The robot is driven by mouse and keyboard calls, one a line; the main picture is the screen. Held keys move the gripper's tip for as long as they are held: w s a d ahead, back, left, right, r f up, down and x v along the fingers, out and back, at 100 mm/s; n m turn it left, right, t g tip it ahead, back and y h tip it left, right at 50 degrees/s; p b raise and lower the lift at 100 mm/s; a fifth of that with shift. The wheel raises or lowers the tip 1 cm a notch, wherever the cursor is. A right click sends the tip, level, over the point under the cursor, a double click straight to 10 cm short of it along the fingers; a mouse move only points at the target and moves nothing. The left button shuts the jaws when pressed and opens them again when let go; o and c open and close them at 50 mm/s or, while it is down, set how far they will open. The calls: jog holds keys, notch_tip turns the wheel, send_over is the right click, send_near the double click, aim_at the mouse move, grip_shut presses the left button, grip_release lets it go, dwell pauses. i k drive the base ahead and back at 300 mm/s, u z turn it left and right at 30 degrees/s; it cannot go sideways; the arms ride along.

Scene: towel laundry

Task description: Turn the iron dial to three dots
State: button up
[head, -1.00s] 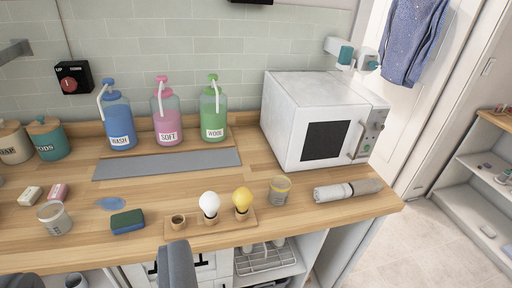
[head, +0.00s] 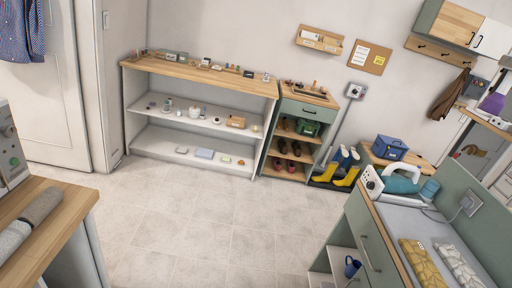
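A teal iron (head: 402,184) with a white handle is at the right of the head view. It rests at the far end of a grey-topped ironing counter (head: 408,218). A white panel (head: 371,182) with small dark marks faces me at the iron's left end. The marks are too small to read, and I cannot make out a dial or its setting. My gripper is not in view.
Open tiled floor (head: 210,220) lies between the wooden counter (head: 62,194) at left and the ironing counter. Folded cloths (head: 420,262) lie on the ironing counter's near part. A long shelf (head: 200,75), a shoe rack (head: 300,125) and yellow boots (head: 346,177) stand at the back.

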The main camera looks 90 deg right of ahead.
aim_at(370, 185)
jog(key=z, duration=0.05)
jog(key=i, duration=0.1)
jog(key=z, duration=3)
jog(key=k, duration=0.9)
jog(key=z, duration=0.2)
jog(key=i, duration=0.9)
jog(key=u, duration=0.05)
